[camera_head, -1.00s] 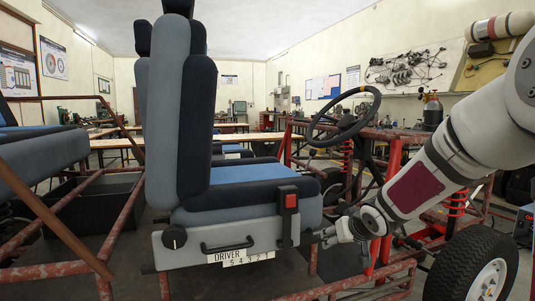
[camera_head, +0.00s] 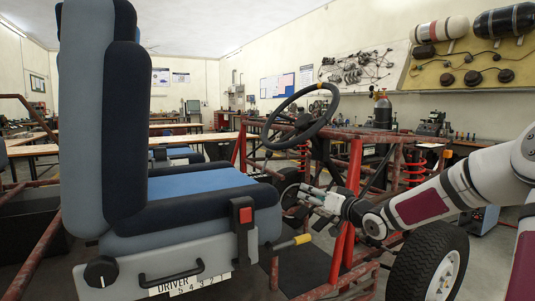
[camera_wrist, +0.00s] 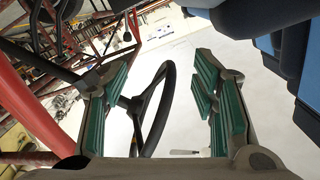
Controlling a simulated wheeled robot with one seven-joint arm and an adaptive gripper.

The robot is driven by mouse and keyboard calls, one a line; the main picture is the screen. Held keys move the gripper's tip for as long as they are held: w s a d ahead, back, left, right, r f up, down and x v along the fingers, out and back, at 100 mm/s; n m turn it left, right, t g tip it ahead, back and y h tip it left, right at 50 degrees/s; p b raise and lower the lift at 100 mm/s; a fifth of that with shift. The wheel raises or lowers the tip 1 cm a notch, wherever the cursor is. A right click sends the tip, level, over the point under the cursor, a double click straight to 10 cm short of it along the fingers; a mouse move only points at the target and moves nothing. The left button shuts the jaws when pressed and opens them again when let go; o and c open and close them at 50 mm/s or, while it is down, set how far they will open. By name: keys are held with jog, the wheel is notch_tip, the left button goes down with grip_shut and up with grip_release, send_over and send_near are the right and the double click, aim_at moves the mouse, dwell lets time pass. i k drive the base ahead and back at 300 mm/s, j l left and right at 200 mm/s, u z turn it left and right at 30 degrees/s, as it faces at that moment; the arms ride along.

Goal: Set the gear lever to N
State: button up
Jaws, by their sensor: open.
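I cannot pick out the gear lever or its N mark for sure in either view. A lever with a yellow grip (camera_head: 292,242) sticks out beside the driver seat's base; I cannot tell what it works. My gripper (camera_head: 303,194) is between the driver seat (camera_head: 190,185) and the red frame posts, below the steering wheel (camera_head: 300,118). In the wrist view, its green-padded fingers (camera_wrist: 161,105) are wide apart with nothing between them. The steering wheel (camera_wrist: 155,105) shows beyond them, apart from the pads.
A red upright post (camera_head: 348,215) stands close beside my gripper. A front tyre (camera_head: 425,268) is below my arm. The seat side carries a red buckle (camera_head: 246,215) and a black dial (camera_head: 101,271). In the wrist view, frame tubes (camera_wrist: 30,115) fill the left and blue seat parts the right.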

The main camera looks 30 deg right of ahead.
aim_at(269, 153)
jog(key=i+l, duration=0.25)
jog(key=i, duration=0.25)
jog(key=i+l, duration=0.25)
jog(key=i, duration=0.3)
jog(key=i+l, duration=0.3)
jog(key=i, duration=0.2)
